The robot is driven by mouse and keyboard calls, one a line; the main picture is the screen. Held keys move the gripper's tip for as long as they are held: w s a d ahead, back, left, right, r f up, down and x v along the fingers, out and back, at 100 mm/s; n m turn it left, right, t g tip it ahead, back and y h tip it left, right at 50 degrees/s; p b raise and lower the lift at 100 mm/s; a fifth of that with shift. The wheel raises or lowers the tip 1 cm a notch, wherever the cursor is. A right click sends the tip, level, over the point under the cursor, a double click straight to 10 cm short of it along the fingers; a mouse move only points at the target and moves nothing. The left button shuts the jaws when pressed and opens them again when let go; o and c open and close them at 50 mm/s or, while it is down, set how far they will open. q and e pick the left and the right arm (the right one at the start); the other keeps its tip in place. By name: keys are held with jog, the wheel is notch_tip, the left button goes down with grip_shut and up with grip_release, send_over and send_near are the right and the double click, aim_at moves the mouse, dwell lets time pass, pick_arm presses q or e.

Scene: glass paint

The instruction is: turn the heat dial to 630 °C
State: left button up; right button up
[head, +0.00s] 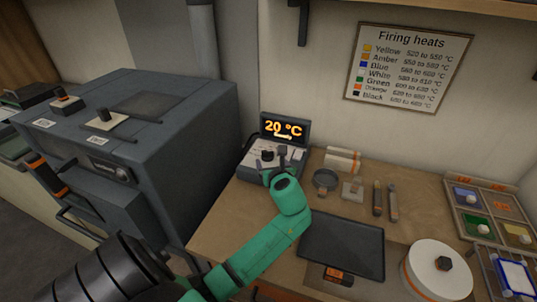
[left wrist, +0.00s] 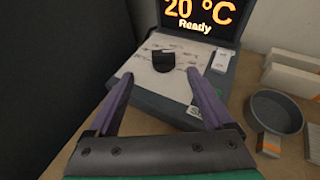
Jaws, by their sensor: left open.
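The heat controller (head: 252,165) is a grey box at the back left of the bench, beside the kiln. Its display (head: 284,128) reads 20 °C, with "Ready" below it in the left wrist view (left wrist: 200,12). The black heat dial (left wrist: 163,59) stands on the controller's pale top panel; it also shows in the head view (head: 267,155). My left gripper (left wrist: 160,78) is open and empty, its purple fingers apart at the near side of the dial. The dial lies ahead, between the fingers' lines, and neither finger visibly touches it. My right gripper is not in view.
The large grey kiln (head: 150,130) stands close on the left. A small round dish (head: 326,180), a dark tray (head: 343,243) and a white turntable (head: 438,270) are to the right. A Firing heats chart (head: 408,65) hangs on the wall.

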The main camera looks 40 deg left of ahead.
aim_at(268, 154)
pick_arm(q)
jog(key=x, duration=0.5)
jog(key=shift+w+f, duration=0.15)
jog(key=shift+w, duration=0.05)
jog(key=x, duration=0.3)
jog(key=shift+w+f, duration=0.25)
jog(key=shift+w, duration=0.05)
jog(key=shift+w+a, duration=0.1)
jog(key=shift+a, duration=0.1)
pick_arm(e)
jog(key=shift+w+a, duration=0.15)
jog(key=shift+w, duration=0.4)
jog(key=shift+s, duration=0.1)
pick_arm(q)
grip_shut()
